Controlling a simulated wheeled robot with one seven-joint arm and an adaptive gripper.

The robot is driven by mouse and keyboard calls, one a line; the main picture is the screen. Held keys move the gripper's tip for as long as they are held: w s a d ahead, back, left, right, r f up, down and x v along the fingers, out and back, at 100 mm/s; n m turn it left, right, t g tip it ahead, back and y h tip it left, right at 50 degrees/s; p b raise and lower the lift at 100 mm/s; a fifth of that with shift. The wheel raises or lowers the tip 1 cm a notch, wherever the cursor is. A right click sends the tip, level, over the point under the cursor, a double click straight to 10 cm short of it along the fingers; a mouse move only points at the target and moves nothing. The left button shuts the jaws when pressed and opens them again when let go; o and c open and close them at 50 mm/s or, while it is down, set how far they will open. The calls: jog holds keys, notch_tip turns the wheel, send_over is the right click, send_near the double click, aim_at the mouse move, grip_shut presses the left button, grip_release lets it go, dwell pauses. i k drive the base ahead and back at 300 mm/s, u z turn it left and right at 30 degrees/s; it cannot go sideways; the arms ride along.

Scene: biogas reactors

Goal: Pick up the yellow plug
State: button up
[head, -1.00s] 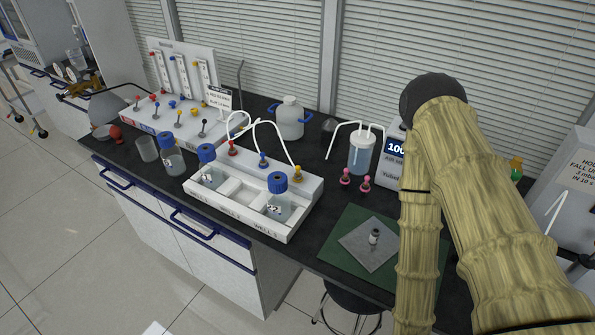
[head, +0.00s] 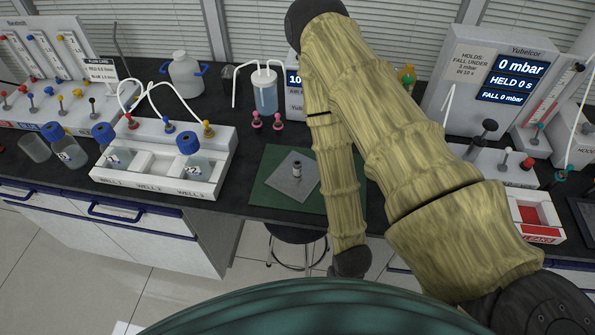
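A yellow plug (head: 208,129) with a white tube stands upright at the right end of the back ledge of the white three-well tray (head: 160,189). Red and blue plugs with tubes stand to its left on the same ledge. Smaller yellow pieces also sit on the valve rack at the far left; I cannot tell their exact kind. My arm folds down at the right of the tray, and its dark lower end stops at the bench's front edge. My gripper's fingers do not show.
Blue-capped bottles (head: 190,157) stand in the tray in front of the plugs. A tubed bottle (head: 265,94) and two pink plugs stand behind the mat. The pressure unit (head: 460,80) stands at right.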

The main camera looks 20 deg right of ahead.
aim_at(206, 123)
jog(key=k, duration=1.3)
jog(key=u, duration=0.35)
jog(key=i, duration=0.75)
jog(key=u, duration=0.3)
